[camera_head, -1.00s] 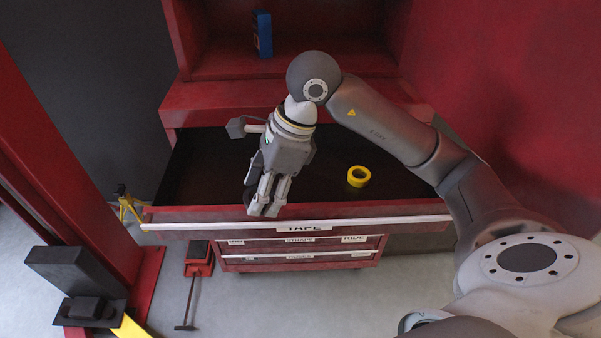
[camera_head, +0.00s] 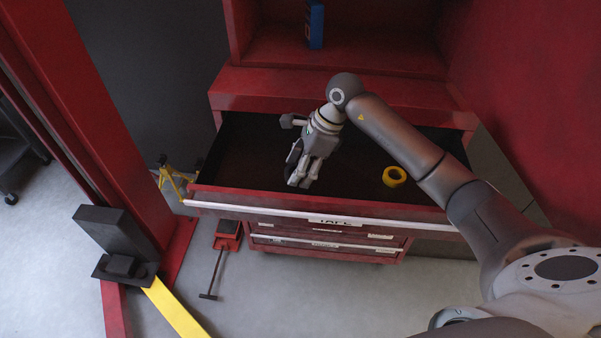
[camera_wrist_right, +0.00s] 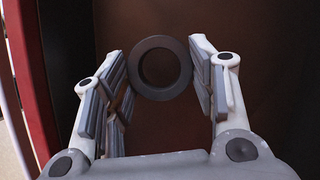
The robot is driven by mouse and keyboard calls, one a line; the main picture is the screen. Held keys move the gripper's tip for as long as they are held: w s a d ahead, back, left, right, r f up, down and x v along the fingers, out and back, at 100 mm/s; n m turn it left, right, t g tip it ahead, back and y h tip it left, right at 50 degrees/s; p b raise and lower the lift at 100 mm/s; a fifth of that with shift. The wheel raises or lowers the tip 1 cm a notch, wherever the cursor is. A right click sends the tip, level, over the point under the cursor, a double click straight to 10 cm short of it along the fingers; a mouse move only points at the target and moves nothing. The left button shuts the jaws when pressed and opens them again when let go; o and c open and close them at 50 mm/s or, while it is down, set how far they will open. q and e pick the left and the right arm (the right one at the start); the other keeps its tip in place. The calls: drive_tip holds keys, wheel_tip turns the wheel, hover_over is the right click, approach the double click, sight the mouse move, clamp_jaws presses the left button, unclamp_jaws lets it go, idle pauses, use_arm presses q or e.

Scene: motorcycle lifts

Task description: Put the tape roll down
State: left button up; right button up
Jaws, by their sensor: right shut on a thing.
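My right gripper (camera_head: 304,182) points down inside the open top drawer, near its front edge and left of its middle. In the right wrist view the gripper (camera_wrist_right: 160,78) is shut on a dark grey tape roll (camera_wrist_right: 138,84), with a finger pad at each side of the ring. In the head view the fingers mostly hide this roll; a dark edge of it (camera_head: 294,152) shows at their left. I cannot tell whether it touches the drawer floor. A yellow tape roll (camera_head: 394,176) lies in the drawer, right of the gripper. My left gripper is out of view.
The red drawer (camera_head: 258,199) has a labelled front and bare dark floor around the gripper. A blue box (camera_head: 315,26) stands on the shelf behind. A red post (camera_head: 80,95) and a yellow stand (camera_head: 172,180) are at the left.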

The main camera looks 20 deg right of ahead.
drive_tip(key=shift+w+d+f, duration=0.1)
drive_tip(key=shift+w+f, duration=0.15)
drive_tip(key=shift+f, duration=0.25)
wheel_tip(320, 180, down, 2)
drive_tip(key=shift+f+p, duration=0.1)
drive_tip(key=shift+p, duration=0.75)
drive_tip(key=shift+f, duration=0.25)
drive_tip(key=shift+f, duration=0.1)
drive_tip(key=shift+f+b, duration=0.15)
drive_tip(key=shift+b, duration=0.15)
drive_tip(key=o, duration=1)
